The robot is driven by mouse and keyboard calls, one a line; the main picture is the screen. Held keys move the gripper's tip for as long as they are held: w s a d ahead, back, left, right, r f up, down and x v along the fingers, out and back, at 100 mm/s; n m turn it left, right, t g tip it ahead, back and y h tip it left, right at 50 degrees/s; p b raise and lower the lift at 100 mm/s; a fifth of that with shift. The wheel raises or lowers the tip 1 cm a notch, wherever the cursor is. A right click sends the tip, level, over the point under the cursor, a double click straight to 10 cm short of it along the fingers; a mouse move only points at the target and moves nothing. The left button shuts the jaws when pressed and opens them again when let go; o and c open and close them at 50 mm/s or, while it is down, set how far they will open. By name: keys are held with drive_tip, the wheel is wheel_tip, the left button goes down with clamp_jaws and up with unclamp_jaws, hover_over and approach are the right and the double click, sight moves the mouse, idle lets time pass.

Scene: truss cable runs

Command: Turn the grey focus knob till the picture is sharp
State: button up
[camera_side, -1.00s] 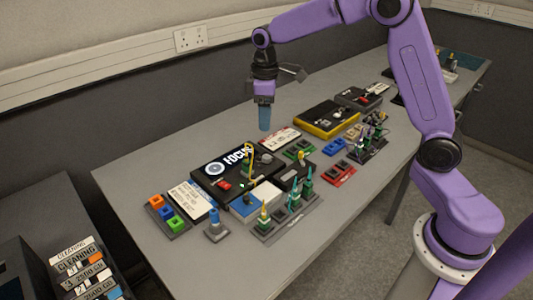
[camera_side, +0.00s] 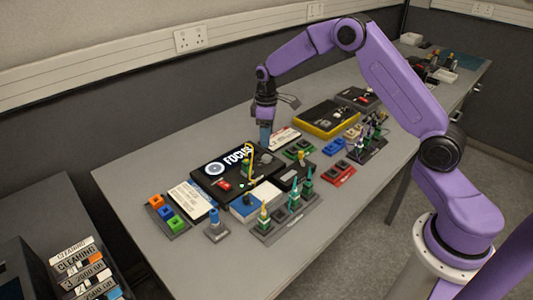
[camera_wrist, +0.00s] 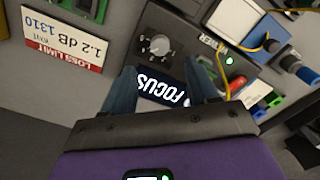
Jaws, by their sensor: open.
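The grey focus knob (camera_wrist: 160,45) sits on a dial with tick marks on the black focus box (camera_side: 208,190). In the wrist view it lies just beyond and between my fingertips. My gripper (camera_wrist: 160,68) is open, with its two blue fingers apart and nothing between them. In the side view my gripper (camera_side: 265,138) points down over the far right part of the box. The white FOCUS lettering (camera_wrist: 163,88) shows between the fingers. A round white picture (camera_side: 215,168) shows at the box's left; its sharpness is too small to judge.
A yellow cable (camera_side: 249,152) arches up from the box near my gripper. A red button (camera_side: 224,185) is on the box. A white loss limit card (camera_wrist: 66,34) lies beside it. Several connectors (camera_side: 292,200) stand in front.

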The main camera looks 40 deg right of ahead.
sight(266, 156)
wheel_tip(266, 156, down, 8)
drive_tip(key=shift+r, duration=0.1)
idle(0.4)
drive_tip(key=c, duration=1)
